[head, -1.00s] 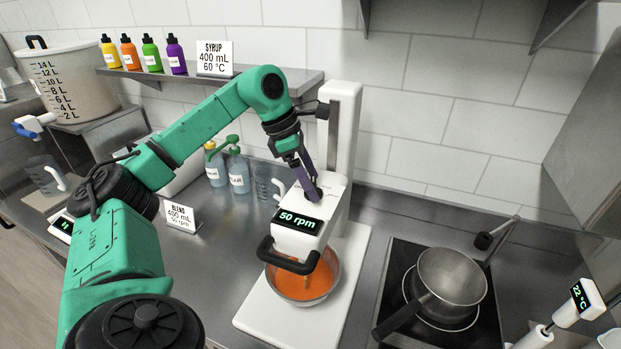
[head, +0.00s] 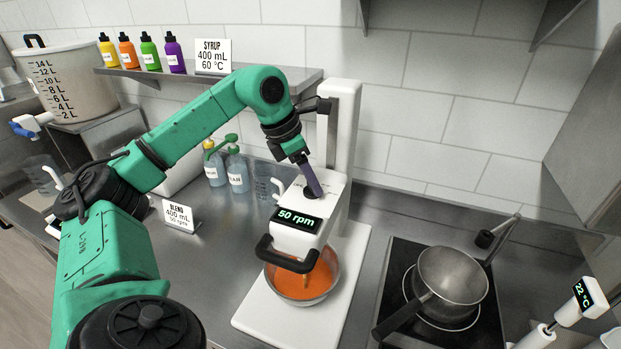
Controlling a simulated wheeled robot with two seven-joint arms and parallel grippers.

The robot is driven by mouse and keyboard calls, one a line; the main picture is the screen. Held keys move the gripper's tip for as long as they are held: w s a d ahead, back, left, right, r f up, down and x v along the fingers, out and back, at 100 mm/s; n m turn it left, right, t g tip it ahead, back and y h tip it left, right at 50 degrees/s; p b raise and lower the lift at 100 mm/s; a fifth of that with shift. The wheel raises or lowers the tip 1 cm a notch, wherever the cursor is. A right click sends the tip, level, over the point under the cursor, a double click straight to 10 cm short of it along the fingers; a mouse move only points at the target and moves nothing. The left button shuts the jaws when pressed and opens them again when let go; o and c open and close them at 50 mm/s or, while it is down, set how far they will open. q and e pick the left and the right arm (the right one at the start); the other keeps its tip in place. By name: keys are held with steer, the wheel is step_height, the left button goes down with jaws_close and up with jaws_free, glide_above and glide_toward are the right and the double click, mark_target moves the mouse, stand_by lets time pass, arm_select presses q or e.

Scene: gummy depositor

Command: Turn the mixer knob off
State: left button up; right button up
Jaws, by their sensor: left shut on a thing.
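The white mixer (head: 300,239) stands on its white base, and its green display (head: 297,220) reads 50 rpm. A steel bowl (head: 330,288) under the mixer head holds orange liquid. The dark knob (head: 308,192) is on top of the mixer head, mostly covered by my gripper. My left gripper (head: 313,186) points down onto it from above and is shut on it. The knob's markings are too small and covered to read. My right gripper is not in view.
A steel pan (head: 452,279) sits on a black hob to the right. Several coloured bottles (head: 150,54) are on the shelf behind my arm.

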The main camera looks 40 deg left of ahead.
arm_select(q)
steer(key=n+y, duration=0.1)
steer(key=n, duration=0.2)
steer(key=shift+r+t, duration=0.15)
steer(key=shift+t, duration=0.15)
steer(key=shift+d+n+y+p, duration=0.1)
steer(key=shift+n+y+p, duration=0.35)
steer(key=shift+n, duration=0.55)
steer(key=o, duration=1.4)
steer(key=shift+c, duration=0.2)
steer(key=shift+s, duration=0.1)
